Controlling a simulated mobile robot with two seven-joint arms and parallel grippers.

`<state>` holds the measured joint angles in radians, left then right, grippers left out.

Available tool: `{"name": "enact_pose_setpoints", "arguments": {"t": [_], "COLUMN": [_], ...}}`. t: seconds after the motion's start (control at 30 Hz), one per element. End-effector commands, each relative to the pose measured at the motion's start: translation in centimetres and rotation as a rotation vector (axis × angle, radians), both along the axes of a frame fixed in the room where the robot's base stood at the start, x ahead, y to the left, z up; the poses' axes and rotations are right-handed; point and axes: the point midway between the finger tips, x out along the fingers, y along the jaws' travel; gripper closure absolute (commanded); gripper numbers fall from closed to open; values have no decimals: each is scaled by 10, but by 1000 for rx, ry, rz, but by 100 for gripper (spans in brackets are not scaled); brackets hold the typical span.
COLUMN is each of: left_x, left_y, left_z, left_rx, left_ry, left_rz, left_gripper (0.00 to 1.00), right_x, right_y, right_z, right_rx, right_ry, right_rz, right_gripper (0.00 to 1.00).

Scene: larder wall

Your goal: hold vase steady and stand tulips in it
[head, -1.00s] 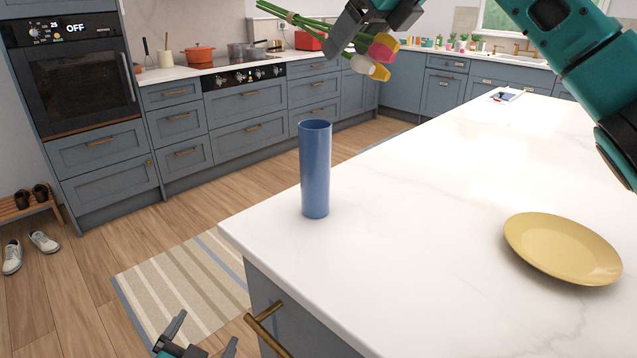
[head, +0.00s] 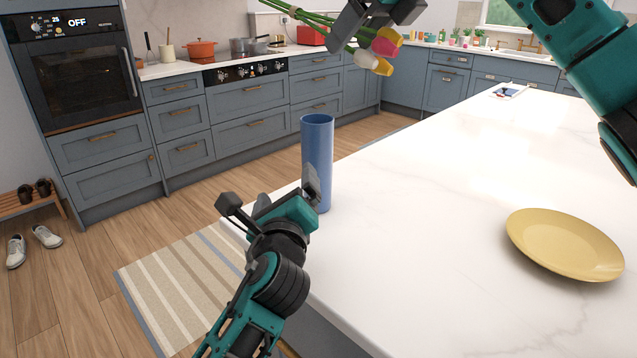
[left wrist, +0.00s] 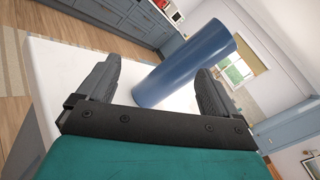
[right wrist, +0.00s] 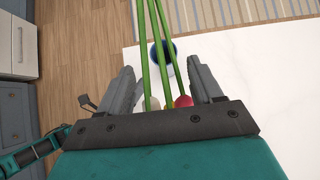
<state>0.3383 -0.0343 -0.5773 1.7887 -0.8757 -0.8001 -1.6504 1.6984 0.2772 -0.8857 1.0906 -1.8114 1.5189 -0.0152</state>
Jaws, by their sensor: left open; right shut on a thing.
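The blue vase (head: 317,150) stands upright on the white worktop near its left corner. My left gripper (head: 272,190) is close to the vase's lower part, on its near side. In the left wrist view the vase (left wrist: 185,65) shows between the two open fingers (left wrist: 160,88), with no clear contact.
A yellow plate (head: 565,244) lies on the worktop (head: 430,190) at the right. A tablet-like item (head: 507,91) lies at the far edge. The worktop between vase and plate is clear.

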Motion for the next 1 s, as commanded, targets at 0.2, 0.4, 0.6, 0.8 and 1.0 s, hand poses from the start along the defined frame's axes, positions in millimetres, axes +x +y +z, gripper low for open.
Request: {"name": "enact_pose_setpoints", "arguments": {"t": [0.2,0.4,0.6,0.8,1.0], "left_x": [-1,-4,4,34,68], "left_y": [-35,-51,-54,-54,-53], "left_z": [12,17,18,18,18], "left_rx": [384,591,648,645,644], "left_ry": [30,44,48,49,49], "left_rz": [3,5,8,7,7], "left_gripper": [7,7,7,7,7], "right_x": [0,0,0,0,0], "right_y": [0,0,0,0,0], "right_z": [0,0,0,0,0], "right_rx": [1,1,1,1,1], "right_ry": [-1,-1,-1,-1,-1], "right_rz": [0,0,0,0,0], "right_gripper": [68,68,68,68,68]}}
